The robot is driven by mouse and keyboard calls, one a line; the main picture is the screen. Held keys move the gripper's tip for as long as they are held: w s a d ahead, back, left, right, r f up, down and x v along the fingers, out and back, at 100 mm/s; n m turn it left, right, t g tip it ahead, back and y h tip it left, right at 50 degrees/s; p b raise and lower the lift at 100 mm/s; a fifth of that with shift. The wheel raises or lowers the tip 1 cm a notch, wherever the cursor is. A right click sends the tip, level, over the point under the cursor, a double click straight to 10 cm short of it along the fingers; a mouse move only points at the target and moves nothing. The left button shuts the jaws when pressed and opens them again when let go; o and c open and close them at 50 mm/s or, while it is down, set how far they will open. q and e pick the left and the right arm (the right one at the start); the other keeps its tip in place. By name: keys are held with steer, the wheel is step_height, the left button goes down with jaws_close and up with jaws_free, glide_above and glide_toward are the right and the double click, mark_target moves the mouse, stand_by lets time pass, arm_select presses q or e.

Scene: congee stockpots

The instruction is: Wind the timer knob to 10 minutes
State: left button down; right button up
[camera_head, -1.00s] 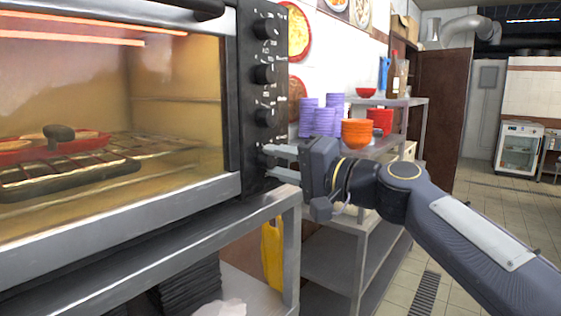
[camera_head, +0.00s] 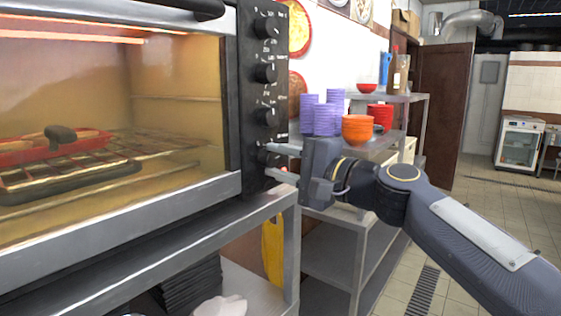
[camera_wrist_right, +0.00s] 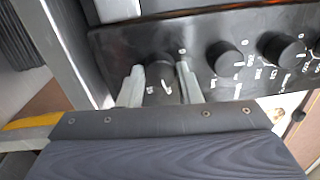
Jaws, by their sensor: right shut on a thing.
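The oven's black control panel (camera_head: 250,100) carries a column of black knobs. The lowest knob (camera_head: 265,157) is partly hidden by my right gripper (camera_head: 275,160). In the right wrist view the knob (camera_wrist_right: 160,84) stands between the two light grey fingers of the right gripper (camera_wrist_right: 160,86), which are closed on its sides. White marks show on the knob, but I cannot read its setting. The other knobs are free, such as the one just above (camera_head: 265,117). My left gripper is not in view.
The oven stands on a steel table (camera_head: 150,245). The tiled floor at the right is open.

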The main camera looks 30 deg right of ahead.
steer(key=o, duration=1)
steer(key=v, duration=0.8)
steer(key=shift+w, duration=0.1)
steer(key=s+a+f+n+g+h, duration=0.1)
steer(key=s+a+f+n+g, duration=0.35)
steer(key=f, duration=0.75)
steer(key=s+a+f+n+g+h, duration=0.1)
steer(key=s+a+f+n+g, duration=0.4)
steer(key=f, duration=0.7)
steer(key=s+a+f+n+g+h, duration=0.1)
steer(key=s+f+n+g+h, duration=0.15)
steer(key=s+f, duration=0.7)
steer(key=shift+y, duration=0.55)
steer(key=w+r+p, duration=0.1)
steer(key=r+p, duration=0.2)
steer(key=p, duration=0.1)
steer(key=w+r+p, duration=0.1)
steer(key=r+p, duration=0.3)
steer(key=p, duration=0.1)
steer(key=w+r+p, duration=0.2)
steer(key=r+p, duration=0.2)
steer(key=shift+w+a+r+p, duration=0.1)
steer(key=shift+w+p, duration=0.05)
steer(key=shift+p, duration=0.2)
